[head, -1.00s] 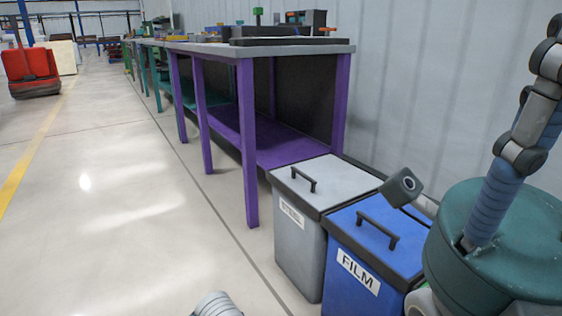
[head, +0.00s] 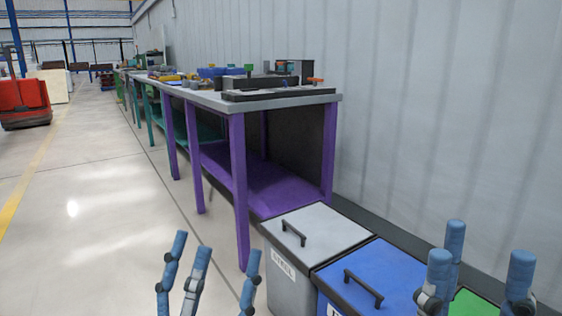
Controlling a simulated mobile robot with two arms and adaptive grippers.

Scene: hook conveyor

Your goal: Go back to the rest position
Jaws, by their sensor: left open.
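My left gripper (head: 212,258) shows at the bottom left of the head view, its blue fingers pointing up and spread apart, with bare floor behind them and nothing between them. My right gripper (head: 478,250) shows at the bottom right, its blue fingers also up and spread, empty, in front of the wall and the bins. The palms of both grippers lie below the picture edge.
A grey-lidded bin (head: 318,232) and a blue-lidded bin (head: 395,270) stand beside the wall, with a green lid (head: 470,308) partly behind my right fingers. A purple-legged workbench (head: 238,190) stands beyond, bearing several parts. The floor (head: 90,230) at left is clear.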

